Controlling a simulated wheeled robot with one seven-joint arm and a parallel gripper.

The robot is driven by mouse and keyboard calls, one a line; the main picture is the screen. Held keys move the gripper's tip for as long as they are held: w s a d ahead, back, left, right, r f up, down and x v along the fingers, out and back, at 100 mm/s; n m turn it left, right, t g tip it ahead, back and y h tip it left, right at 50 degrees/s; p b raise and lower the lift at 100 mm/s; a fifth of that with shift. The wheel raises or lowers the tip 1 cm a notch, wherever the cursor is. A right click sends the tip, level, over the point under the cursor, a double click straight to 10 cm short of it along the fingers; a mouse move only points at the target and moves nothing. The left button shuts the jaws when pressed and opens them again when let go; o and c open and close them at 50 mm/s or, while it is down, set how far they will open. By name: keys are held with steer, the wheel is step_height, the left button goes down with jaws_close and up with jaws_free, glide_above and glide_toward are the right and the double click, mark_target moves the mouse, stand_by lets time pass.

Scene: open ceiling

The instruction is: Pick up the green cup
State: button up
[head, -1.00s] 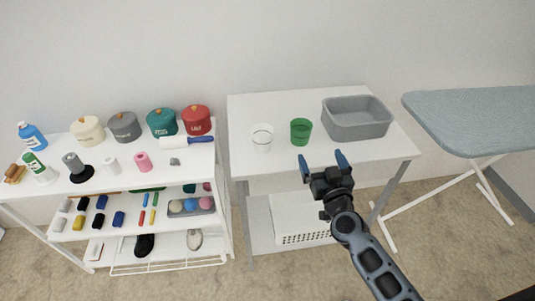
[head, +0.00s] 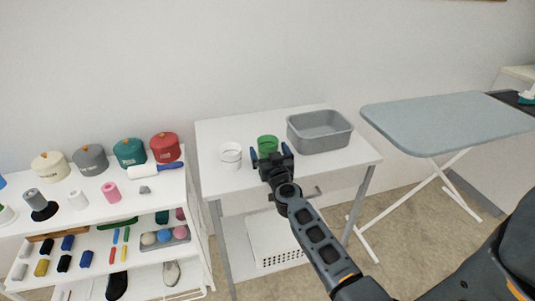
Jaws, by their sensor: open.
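The green cup (head: 267,142) stands upright on the white table (head: 222,126), between a clear cup and a grey basin. My gripper (head: 270,152) is open at the near side of the green cup, with its blue fingers pointing toward it. The gripper hides the lower part of the cup. I cannot tell whether the fingers are beside the cup or still short of it.
The clear cup (head: 230,155) stands close on the left and the grey basin (head: 320,143) close on the right. A white shelf with several pots and small items is at left. An ironing board (head: 440,120) is at right.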

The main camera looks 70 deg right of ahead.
steer(key=shift+w+d, duration=0.15)
steer(key=shift+d, duration=0.15)
steer(key=shift+c, duration=0.3)
steer(key=c, duration=1)
